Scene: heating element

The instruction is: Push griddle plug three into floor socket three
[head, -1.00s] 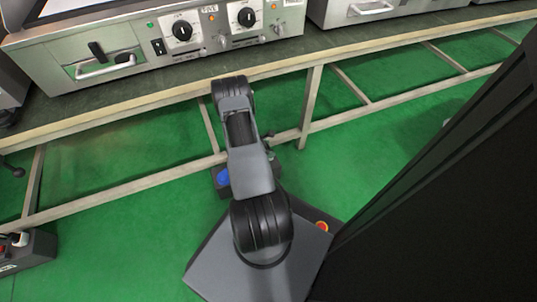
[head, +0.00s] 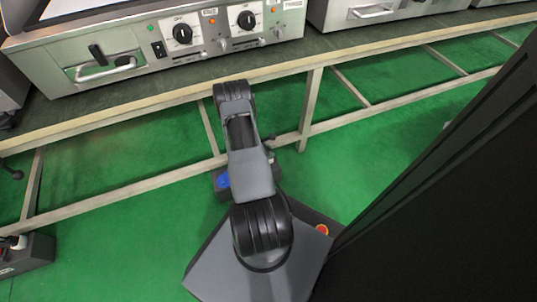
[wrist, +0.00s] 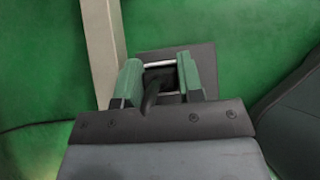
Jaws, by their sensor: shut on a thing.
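My gripper (wrist: 158,78) is shut on a dark plug with a black cable (wrist: 152,90), seen between its green-grey fingers in the wrist view. A dark flat-topped box (wrist: 203,52) lies just beyond the fingertips; I cannot tell whether the plug touches or enters it. In the head view, a dark floor box with a blue socket cover (head: 222,181) shows beside my arm, partly hidden by it. My gripper is hidden there behind my arm. The griddle (head: 130,70) stands on the counter, with a label reading THREE at its right end.
A pale table frame with a rail (head: 120,190) and legs crosses above the green floor. Another dark floor box with a white plug (head: 15,243) is at the lower left. Open floor lies to the right.

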